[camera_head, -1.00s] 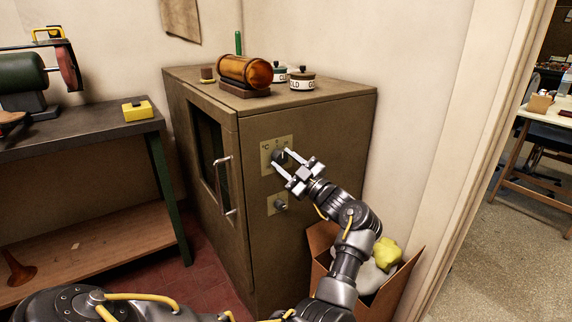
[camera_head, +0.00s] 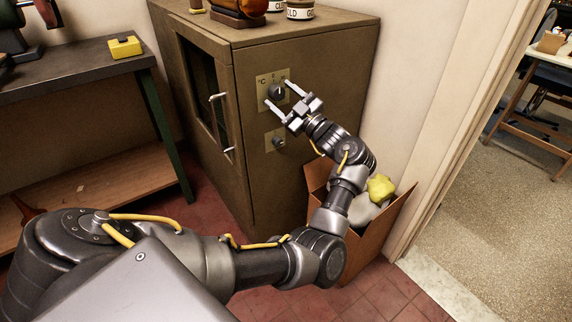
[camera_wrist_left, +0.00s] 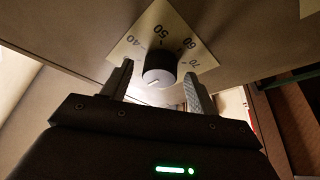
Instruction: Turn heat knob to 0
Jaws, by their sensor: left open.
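The upper knob (camera_head: 276,93) is dark and round, on a pale plate (camera_head: 265,79) marked °C on the brown cabinet front. In the left wrist view the knob (camera_wrist_left: 160,66) has a light face with a short white line towards its lower edge. The plate (camera_wrist_left: 160,32) there reads 40, 50, 60 and 70; no 0 is visible. My left gripper (camera_head: 277,92) is open, one finger on each side of the knob. In the wrist view both fingers (camera_wrist_left: 158,70) stand apart from the knob, with gaps. My right gripper is out of view.
A second knob (camera_head: 279,142) sits on a lower plate. The cabinet door handle (camera_head: 220,122) is left of it. An open cardboard box (camera_head: 385,243) with a yellow item stands at the cabinet's right. A workbench (camera_head: 85,76) holds a yellow block (camera_head: 125,46) at left.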

